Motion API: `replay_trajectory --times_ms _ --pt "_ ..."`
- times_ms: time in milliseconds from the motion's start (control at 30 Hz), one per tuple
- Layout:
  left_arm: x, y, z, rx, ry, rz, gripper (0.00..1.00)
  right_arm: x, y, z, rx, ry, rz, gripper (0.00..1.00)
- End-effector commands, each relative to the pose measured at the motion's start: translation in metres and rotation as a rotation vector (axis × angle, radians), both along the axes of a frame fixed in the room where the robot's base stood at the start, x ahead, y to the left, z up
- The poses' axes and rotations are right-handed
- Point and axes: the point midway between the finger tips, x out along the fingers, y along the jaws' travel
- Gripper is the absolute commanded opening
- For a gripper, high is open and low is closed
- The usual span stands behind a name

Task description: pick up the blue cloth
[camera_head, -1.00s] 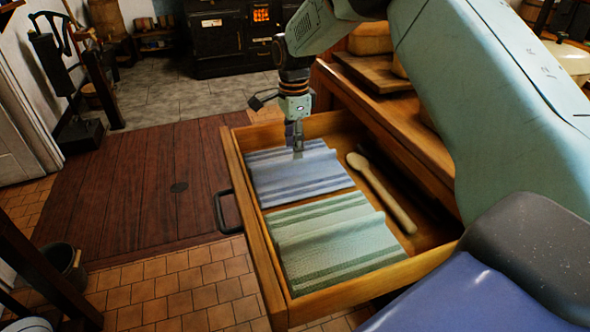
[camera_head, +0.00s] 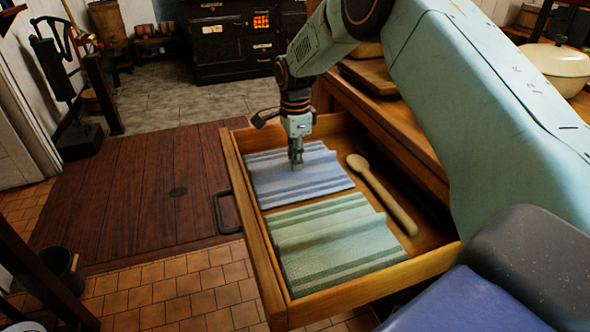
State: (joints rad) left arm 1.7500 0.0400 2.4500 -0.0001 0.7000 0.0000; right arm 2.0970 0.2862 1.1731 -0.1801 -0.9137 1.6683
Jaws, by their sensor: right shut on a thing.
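The blue cloth (camera_head: 318,178), pale blue with darker stripes, lies folded in the far part of the open wooden drawer (camera_head: 262,262). My right gripper (camera_head: 296,166) points down at the middle of the blue cloth and is shut on it. The cloth still lies flat in the drawer, with a raised fold beside the fingers. The fingertips are small and partly hidden in the cloth. My left gripper is not in view.
A green striped cloth (camera_head: 325,245) lies in the near part of the drawer, and a wooden spoon (camera_head: 382,195) lies along its right side. The drawer's black handle (camera_head: 222,213) sticks out at the left. A bucket (camera_head: 64,268) stands on the floor.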

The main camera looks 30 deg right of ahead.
Motion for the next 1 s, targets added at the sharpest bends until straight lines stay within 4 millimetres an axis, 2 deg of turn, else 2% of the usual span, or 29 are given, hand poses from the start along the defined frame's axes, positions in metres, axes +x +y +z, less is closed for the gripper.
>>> replay_trajectory --times_ms 500,567,800,1000 --pt "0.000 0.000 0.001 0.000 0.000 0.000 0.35 0.000 0.000 0.004 0.000 -0.001 0.000 0.00" --pt "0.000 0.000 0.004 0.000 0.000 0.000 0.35 0.001 0.000 0.011 0.000 -0.002 0.000 0.00" --pt "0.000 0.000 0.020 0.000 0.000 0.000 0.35 0.001 0.000 0.058 0.000 -0.003 0.000 0.00" --pt "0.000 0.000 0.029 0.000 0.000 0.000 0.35 0.001 0.000 0.089 0.001 -0.002 0.000 0.00"
